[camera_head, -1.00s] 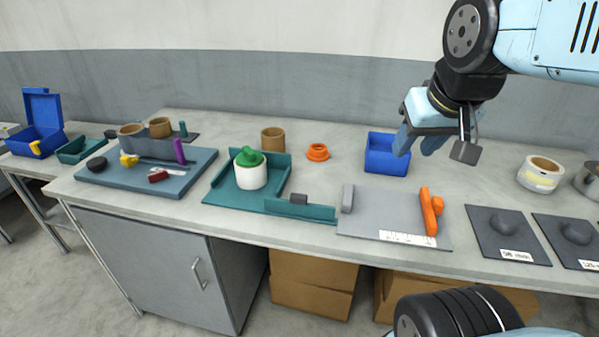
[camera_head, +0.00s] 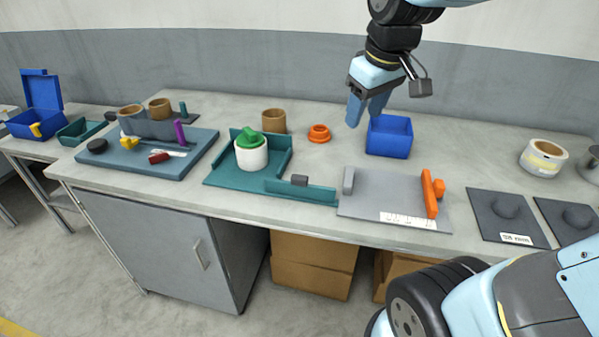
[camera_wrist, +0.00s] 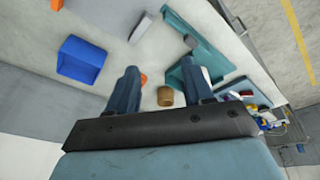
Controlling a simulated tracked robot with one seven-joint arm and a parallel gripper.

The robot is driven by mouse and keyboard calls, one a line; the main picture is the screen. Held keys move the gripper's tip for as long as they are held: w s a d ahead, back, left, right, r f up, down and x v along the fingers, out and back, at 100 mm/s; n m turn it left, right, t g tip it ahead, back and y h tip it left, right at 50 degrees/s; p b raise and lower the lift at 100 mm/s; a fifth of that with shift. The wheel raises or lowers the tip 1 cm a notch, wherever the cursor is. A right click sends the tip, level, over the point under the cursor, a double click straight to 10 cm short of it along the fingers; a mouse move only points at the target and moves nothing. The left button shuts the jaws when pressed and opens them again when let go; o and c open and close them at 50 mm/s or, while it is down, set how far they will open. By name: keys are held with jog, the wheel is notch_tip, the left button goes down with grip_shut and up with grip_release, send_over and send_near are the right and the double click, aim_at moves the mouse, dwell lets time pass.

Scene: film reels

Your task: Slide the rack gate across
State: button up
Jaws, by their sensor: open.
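The rack is a teal tray (camera_head: 215,181) with low walls, left of centre on the bench. What looks like its gate is a teal bar (camera_head: 315,193) along the front edge, reaching past the tray's right side, with a dark grey knob (camera_head: 299,180) on it. A white cylinder (camera_head: 251,157) with a green top (camera_head: 247,140) stands in the tray. The bar also shows in the wrist view (camera_wrist: 205,43), ahead of my fingers. My gripper (camera_head: 366,112) is open and empty, above the back of the bench near a blue bin, apart from the bar.
A grey board (camera_head: 385,195) with an orange bar (camera_head: 429,194) lies to the right. A blue-grey board (camera_head: 130,165) with small parts lies left.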

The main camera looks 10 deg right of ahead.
jog(key=w+a+f+n+g, duration=0.2)
jog(key=w+a+f+n, duration=0.1)
jog(key=w+a+n, duration=0.15)
jog(key=n+g, duration=0.1)
jog(key=n, duration=0.3)
send_over(299, 176)
notch_tip(299, 176, down, 6)
jog(key=r, duration=0.1)
jog(key=shift+h, duration=0.3)
notch_tip(299, 176, down, 14)
jog(key=shift+s+f, duration=0.15)
jog(key=shift+c, duration=0.3)
grip_shut()
jog(key=shift+d, duration=0.25)
jog(key=shift+a, duration=0.15)
